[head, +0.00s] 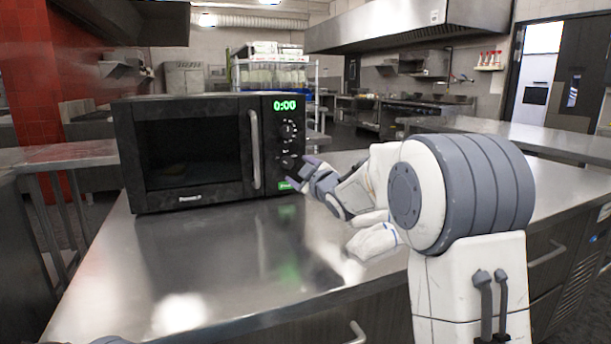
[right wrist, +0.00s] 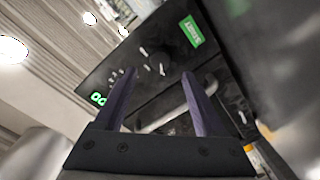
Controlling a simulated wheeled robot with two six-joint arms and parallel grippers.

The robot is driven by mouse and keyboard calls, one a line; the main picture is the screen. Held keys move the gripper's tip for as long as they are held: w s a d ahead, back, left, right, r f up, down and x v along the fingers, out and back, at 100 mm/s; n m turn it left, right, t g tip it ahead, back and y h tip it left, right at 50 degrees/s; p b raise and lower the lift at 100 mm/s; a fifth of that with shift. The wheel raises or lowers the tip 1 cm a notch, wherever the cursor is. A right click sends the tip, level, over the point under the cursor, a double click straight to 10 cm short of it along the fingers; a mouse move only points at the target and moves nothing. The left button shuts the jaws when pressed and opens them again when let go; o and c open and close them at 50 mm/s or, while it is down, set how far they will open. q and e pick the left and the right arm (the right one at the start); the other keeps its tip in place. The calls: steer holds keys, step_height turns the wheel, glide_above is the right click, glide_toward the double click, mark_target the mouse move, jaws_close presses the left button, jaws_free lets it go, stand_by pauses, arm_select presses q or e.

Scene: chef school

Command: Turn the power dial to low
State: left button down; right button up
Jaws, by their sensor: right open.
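The black microwave (head: 195,150) stands on the steel counter with its door shut. Its control panel at the right has a green display reading 0:00, an upper dial (head: 288,130), a lower dial (head: 288,161) and a green button (head: 284,185). The dial labels are too small to read. My right gripper (head: 303,171) is open and empty, just in front of the panel by the lower dial. In the right wrist view the panel shows between and beyond the two purple fingers (right wrist: 158,76), with a dial (right wrist: 155,62) between their tips. Contact cannot be told.
The steel counter (head: 225,255) in front of the microwave is clear. A vertical door handle (head: 255,150) stands out left of the panel. Another steel counter (head: 530,150) runs behind at the right. A rack with containers (head: 275,75) stands farther back.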

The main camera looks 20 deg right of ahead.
steer(key=s, duration=0.4)
steer(key=shift+d, duration=0.2)
